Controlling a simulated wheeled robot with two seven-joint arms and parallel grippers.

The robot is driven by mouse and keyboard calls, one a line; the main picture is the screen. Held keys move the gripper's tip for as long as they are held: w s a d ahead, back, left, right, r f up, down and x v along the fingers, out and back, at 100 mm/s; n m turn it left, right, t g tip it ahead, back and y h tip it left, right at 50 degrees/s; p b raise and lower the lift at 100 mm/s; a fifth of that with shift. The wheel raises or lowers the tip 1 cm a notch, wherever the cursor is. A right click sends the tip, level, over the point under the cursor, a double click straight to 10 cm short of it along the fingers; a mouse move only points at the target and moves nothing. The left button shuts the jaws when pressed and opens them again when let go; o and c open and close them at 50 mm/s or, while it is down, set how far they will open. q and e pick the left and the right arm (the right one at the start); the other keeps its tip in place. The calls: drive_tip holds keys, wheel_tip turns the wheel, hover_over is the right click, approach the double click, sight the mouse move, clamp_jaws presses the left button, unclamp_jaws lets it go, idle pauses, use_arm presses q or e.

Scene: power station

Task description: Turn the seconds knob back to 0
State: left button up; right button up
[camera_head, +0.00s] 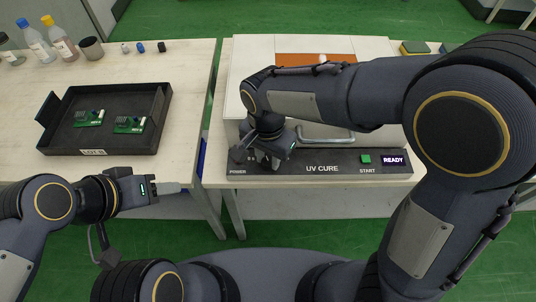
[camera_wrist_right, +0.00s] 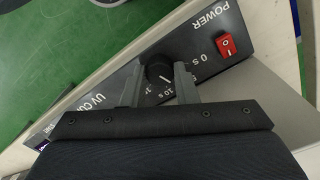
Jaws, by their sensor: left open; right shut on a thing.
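The black seconds knob (camera_wrist_right: 157,74) sits on the dark front panel of the UV cure box, beside a printed scale with 0 s and 10 s marks. A small white line shows on the knob, but I cannot read its exact setting. My right gripper (camera_wrist_right: 157,72) has one finger on each side of the knob and is shut on it. In the head view my right gripper (camera_head: 262,161) is at the panel's left part and hides the knob. My left gripper (camera_head: 172,188) is open and empty, in front of the left table.
The panel (camera_head: 322,168) carries a red power switch (camera_wrist_right: 227,44), a green start button (camera_head: 365,159) and a display (camera_head: 393,160) reading READY. A handle (camera_head: 327,138) is above it. A black tray (camera_head: 70,142) with two green boards lies on the left table.

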sight(267, 160)
drive_tip(key=shift+n, duration=0.3)
drive_tip(key=n+p, duration=0.1)
drive_tip(key=n, duration=0.1)
drive_tip(key=shift+r+n, duration=0.1)
drive_tip(key=shift+n, duration=0.2)
drive_tip(key=shift+n+p, duration=0.5)
drive_tip(key=shift+n, duration=1.8)
drive_tip(key=o, duration=1)
wheel_tip(267, 160, up, 8)
drive_tip(key=shift+f+p, duration=0.15)
drive_tip(key=shift+p, duration=0.35)
